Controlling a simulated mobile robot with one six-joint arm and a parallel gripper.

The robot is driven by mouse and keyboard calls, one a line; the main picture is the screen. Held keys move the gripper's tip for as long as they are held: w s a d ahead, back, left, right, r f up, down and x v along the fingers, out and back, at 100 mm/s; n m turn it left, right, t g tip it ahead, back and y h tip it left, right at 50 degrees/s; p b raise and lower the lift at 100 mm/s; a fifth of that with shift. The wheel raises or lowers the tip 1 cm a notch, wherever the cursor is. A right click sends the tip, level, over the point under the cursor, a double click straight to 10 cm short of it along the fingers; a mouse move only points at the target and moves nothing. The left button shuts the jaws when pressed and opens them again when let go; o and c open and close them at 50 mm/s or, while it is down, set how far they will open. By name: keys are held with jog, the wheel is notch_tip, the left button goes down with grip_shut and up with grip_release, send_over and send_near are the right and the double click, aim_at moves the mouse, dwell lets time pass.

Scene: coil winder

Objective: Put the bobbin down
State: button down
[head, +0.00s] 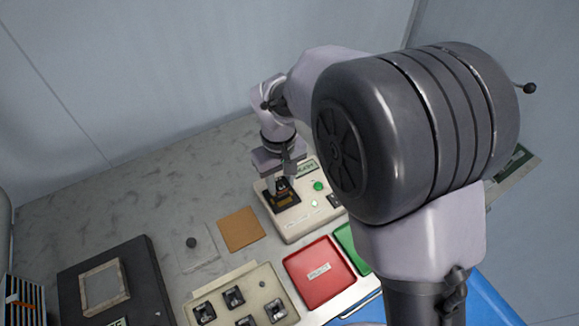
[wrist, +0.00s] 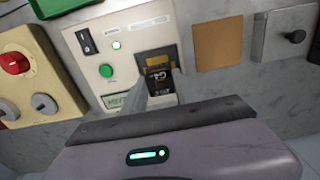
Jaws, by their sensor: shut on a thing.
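The bobbin (head: 285,196) is dark with copper-brown parts. It sits at the dark recess of the cream coil winder (head: 316,214), and it also shows in the wrist view (wrist: 154,74). My gripper (head: 282,184) reaches down over the recess and is shut on the bobbin. In the wrist view a grey finger of my gripper (wrist: 157,92) covers part of the bobbin. I cannot tell whether the bobbin is fully seated or just above the recess floor. The winder's green button (wrist: 106,71) and lit lamp (wrist: 116,45) are beside the recess.
A cork mat (head: 241,229) lies left of the winder. A red tray (head: 319,272) and a green tray (head: 352,246) lie in front. A beige holder (head: 219,281) bears several dark pieces. A black box (head: 140,270) stands at the left. The marble bench behind is clear.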

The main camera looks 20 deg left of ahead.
aim_at(281, 189)
notch_tip(281, 189, down, 4)
jog(key=shift+r+b, duration=0.15)
jog(key=shift+b, duration=0.9)
jog(key=shift+r, duration=0.15)
jog(key=c, duration=1)
grip_release()
jog(key=shift+o, duration=0.2)
